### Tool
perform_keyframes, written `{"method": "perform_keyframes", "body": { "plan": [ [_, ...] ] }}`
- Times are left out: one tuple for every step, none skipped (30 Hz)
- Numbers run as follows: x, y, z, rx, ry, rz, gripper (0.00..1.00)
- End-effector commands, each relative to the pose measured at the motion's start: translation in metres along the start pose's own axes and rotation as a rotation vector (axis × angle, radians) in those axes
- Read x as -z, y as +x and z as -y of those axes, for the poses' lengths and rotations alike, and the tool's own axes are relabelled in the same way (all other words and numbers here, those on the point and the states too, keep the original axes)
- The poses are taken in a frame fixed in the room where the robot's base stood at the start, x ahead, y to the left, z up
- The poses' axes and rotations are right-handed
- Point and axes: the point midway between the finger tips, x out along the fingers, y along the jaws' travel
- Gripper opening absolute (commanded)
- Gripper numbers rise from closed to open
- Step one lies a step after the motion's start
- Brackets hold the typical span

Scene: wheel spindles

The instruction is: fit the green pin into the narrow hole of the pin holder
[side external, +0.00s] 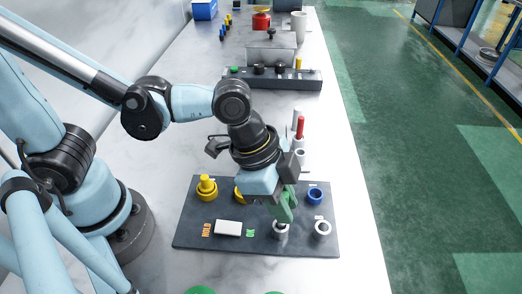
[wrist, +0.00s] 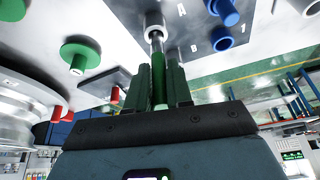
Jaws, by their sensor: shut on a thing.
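My gripper (side external: 284,212) points down over the front right of the dark board (side external: 190,238). In the wrist view my gripper (wrist: 160,78) has its green fingers closed around the green pin (wrist: 160,95), whose grey shaft (wrist: 157,43) reaches out past the fingertips. The shaft's end meets the white ring-shaped holder (wrist: 153,20). In the side view this holder (side external: 280,232) stands directly below the fingers. I cannot tell whether the tip is inside the hole or only at its rim. A second white ring holder (side external: 322,229) stands to its right, with nothing in it.
The board also bears a yellow stepped piece (side external: 206,188), a blue ring (side external: 315,196) and a white block (side external: 228,228). Behind it stand a red pin (side external: 300,127) and a dark rack (side external: 273,79). The table's right strip is clear.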

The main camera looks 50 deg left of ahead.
Motion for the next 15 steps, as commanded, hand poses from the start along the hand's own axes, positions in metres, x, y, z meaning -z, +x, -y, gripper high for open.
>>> {"method": "perform_keyframes", "body": {
  "plan": [
    [0.002, -0.005, 0.000, 0.000, 0.000, 0.000, 0.00],
    [0.003, -0.008, 0.000, 0.000, 0.000, 0.000, 0.00],
    [0.004, -0.012, 0.000, 0.000, 0.000, 0.000, 0.00],
    [0.004, -0.014, -0.005, -0.002, 0.004, 0.000, 0.00],
    [0.004, -0.016, -0.009, -0.002, 0.005, 0.000, 0.00],
    [0.005, -0.019, -0.015, -0.003, 0.006, 0.000, 0.00],
    [0.005, -0.022, -0.019, -0.003, 0.006, 0.000, 0.00],
    [0.004, -0.024, -0.023, -0.002, 0.006, 0.000, 0.00],
    [0.004, -0.028, -0.029, -0.002, 0.006, 0.000, 0.00],
    [0.005, -0.031, -0.034, -0.003, 0.008, 0.000, 0.00],
    [0.005, -0.034, -0.039, -0.003, 0.007, 0.000, 0.00],
    [0.005, -0.039, -0.045, -0.003, 0.007, 0.000, 0.00],
    [0.005, -0.042, -0.050, -0.002, 0.008, -0.001, 0.00],
    [0.006, -0.045, -0.056, -0.003, 0.009, -0.001, 0.00],
    [0.006, -0.050, -0.063, -0.003, 0.009, 0.000, 0.00]
  ]
}}
